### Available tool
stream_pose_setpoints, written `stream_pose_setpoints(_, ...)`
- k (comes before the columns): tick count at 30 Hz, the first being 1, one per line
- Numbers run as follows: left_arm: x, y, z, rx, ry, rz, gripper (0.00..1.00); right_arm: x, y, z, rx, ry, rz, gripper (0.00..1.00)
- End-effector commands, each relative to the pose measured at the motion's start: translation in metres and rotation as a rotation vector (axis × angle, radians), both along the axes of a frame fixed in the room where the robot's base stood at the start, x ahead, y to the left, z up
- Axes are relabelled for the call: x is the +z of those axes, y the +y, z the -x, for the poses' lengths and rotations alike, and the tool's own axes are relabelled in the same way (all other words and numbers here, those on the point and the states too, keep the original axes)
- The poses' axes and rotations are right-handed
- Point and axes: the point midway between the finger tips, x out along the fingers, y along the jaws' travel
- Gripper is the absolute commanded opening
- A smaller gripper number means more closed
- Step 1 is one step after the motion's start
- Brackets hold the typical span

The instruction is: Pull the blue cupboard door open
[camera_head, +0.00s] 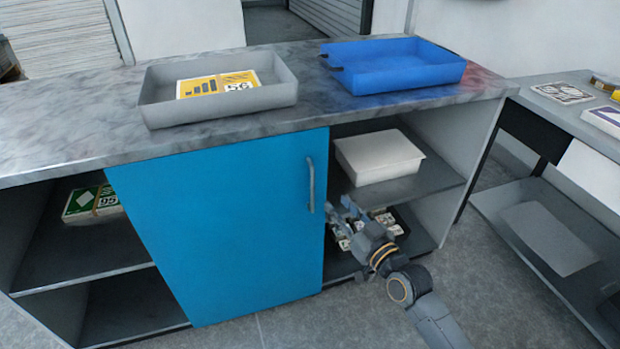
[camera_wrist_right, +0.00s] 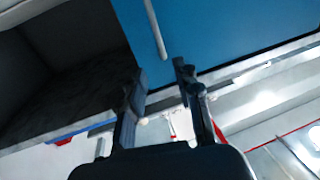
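The blue cupboard door (camera_head: 220,220) covers the middle of the cupboard and appears closed. Its grey vertical bar handle (camera_head: 311,185) is near the door's right edge. My right gripper (camera_head: 337,210) is just right of and slightly below the handle, in front of the open right-hand shelves. In the right wrist view the blue door (camera_wrist_right: 215,30) fills the upper right, and the handle (camera_wrist_right: 156,30) ends just beyond my open right fingertips (camera_wrist_right: 158,75). Nothing is between the fingers, and the handle looks apart from them. My left gripper is not in view.
A grey tray (camera_head: 215,108) with a yellow pack and a blue tray (camera_head: 400,80) stand on the marbled worktop (camera_head: 60,125). A white box (camera_head: 380,157) sits on the right upper shelf. A side table (camera_head: 555,110) stands at right. The floor in front is clear.

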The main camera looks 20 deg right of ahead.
Motion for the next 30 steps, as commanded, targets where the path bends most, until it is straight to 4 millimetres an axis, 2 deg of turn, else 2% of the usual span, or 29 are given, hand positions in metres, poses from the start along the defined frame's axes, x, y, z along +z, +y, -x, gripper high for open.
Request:
stream_pose_setpoints(12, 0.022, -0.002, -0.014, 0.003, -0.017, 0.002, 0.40, 0.000, 0.019, -0.078, 0.000, -0.001, -0.003, 0.33)
stream_pose_setpoints(18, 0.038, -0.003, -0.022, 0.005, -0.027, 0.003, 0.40, -0.001, 0.026, -0.110, 0.000, 0.003, -0.002, 0.33)
stream_pose_setpoints(24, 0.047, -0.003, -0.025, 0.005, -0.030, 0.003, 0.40, -0.001, 0.030, -0.125, 0.000, 0.002, -0.001, 0.33)
stream_pose_setpoints(30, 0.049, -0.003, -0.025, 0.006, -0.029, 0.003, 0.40, -0.001, 0.030, -0.127, 0.000, 0.003, -0.001, 0.33)
